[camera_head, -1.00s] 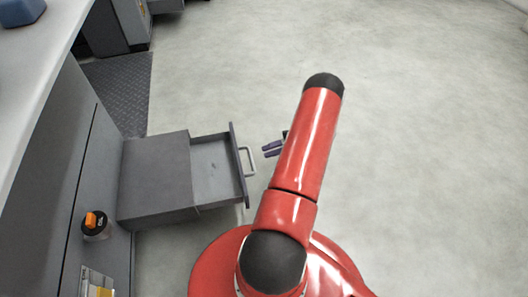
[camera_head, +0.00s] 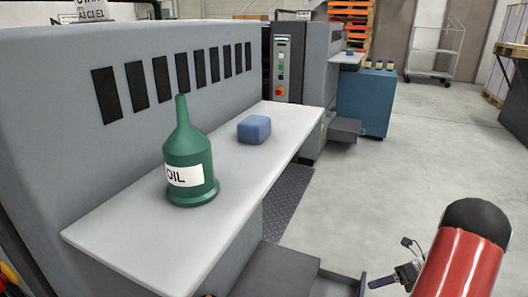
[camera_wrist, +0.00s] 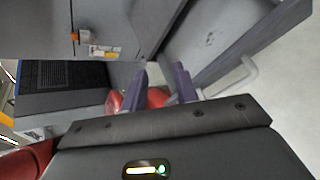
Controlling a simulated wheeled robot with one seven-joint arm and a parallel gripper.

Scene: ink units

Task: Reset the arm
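My red arm with a black joint cap (camera_head: 477,220) shows at the lower right of the head view. My gripper (camera_head: 385,281) sticks out to its left, beside the front of the open grey drawer (camera_head: 341,284). In the wrist view my gripper (camera_wrist: 161,78) has two dark purple fingers spread apart, with nothing held between them. The drawer (camera_wrist: 215,35) shows at the upper right there, with its front panel and handle close to the fingers. The lower part of my arm is out of the head view.
A green oil bottle (camera_head: 190,165) and a blue block (camera_head: 254,129) stand on the white shelf (camera_head: 120,232) of the grey machine (camera_head: 60,110). Another machine unit (camera_head: 305,75) and a blue cabinet (camera_head: 363,105) stand beyond. The floor (camera_head: 400,165) at right is clear.

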